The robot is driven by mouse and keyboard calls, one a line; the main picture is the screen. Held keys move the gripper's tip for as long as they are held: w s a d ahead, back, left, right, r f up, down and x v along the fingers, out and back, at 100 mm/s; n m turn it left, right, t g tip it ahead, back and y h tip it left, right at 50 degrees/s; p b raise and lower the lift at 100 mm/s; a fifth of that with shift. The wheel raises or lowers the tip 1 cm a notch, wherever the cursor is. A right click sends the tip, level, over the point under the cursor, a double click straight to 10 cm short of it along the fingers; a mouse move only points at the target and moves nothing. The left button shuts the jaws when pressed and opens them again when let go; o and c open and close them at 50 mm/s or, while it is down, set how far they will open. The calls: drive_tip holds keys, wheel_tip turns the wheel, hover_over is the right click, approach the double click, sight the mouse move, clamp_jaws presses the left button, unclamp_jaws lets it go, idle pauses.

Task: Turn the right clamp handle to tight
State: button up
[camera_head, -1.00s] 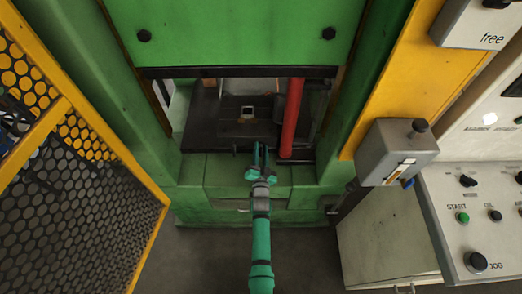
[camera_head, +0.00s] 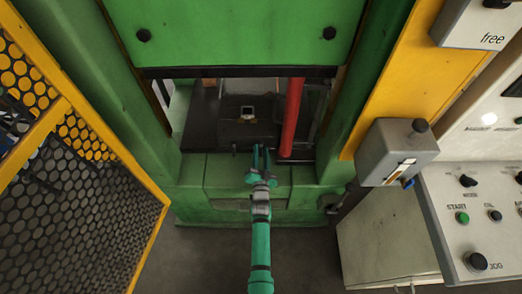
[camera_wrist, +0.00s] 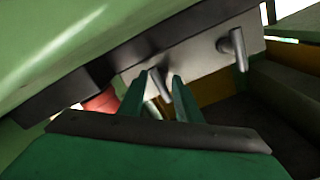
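My gripper (camera_head: 259,150) reaches toward the lower opening of the green press, below its green upper panel. In the wrist view its two green fingers (camera_wrist: 161,76) are apart. A dark grey clamp handle (camera_wrist: 158,86) shows between the fingertips, hanging from a pale plate (camera_wrist: 195,62). I cannot tell whether the fingers touch it. A second grey handle (camera_wrist: 237,44) sticks out of the same plate farther right, clear of the fingers. Neither handle can be made out in the head view, and I cannot read any tight marking.
A red bar (camera_head: 291,118) stands at the right of the opening, close to my gripper. The green upper panel (camera_head: 235,35) overhangs it. A yellow mesh guard (camera_head: 75,160) is at left. A grey box (camera_head: 395,150) and a control panel (camera_head: 475,215) are at right.

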drive_tip(key=s, duration=0.9)
drive_tip(key=shift+s, duration=0.2)
drive_tip(key=shift+s, duration=0.15)
drive_tip(key=s+a+r+n+g, duration=0.1)
drive_tip(key=s+r+n, duration=0.1)
drive_tip(key=s, duration=0.9)
drive_tip(key=s+r+n, duration=0.1)
drive_tip(key=s+r, duration=0.1)
drive_tip(key=s, duration=1)
drive_tip(key=s+r+n+g, duration=0.1)
drive_tip(key=s+r+n, duration=0.3)
drive_tip(key=s+r, duration=1.1)
drive_tip(key=shift+d+r+g, duration=0.2)
drive_tip(key=shift+d+g, duration=0.1)
drive_tip(key=shift+d, duration=0.1)
drive_tip(key=shift+s, duration=0.1)
